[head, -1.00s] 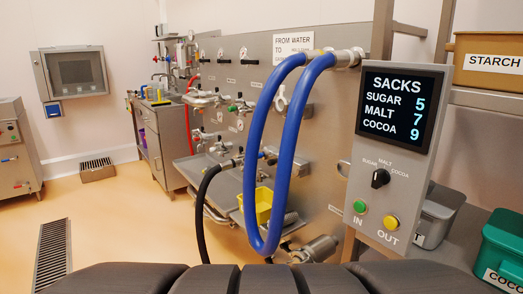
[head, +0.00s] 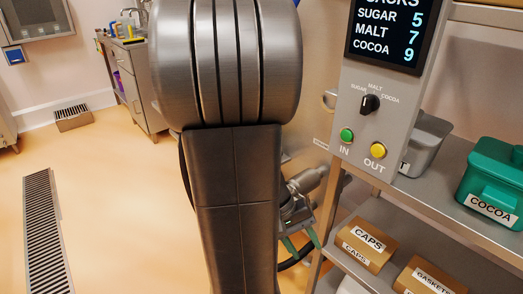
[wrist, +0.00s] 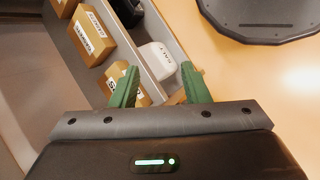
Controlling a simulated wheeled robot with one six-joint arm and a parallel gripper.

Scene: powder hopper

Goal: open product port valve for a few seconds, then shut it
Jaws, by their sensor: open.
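No valve that I can identify as the product port valve shows now. My arm covers most of the steel panel in the head view. My gripper (head: 302,243) is partly hidden by my arm, just below that fitting in the picture. Its green fingers point down. In the wrist view my gripper (wrist: 158,82) is open, its fingers apart, with nothing held between them. Shelf boxes lie beyond the fingertips.
A control box (head: 352,150) stands right of my arm, with a knob and green and yellow buttons. Shelves hold a caps box (head: 366,245), a gaskets box (head: 425,277) and a green cocoa bin (head: 497,180). A white tub (wrist: 155,60) shows in the wrist view. Floor at left is open around a drain grate (head: 44,235).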

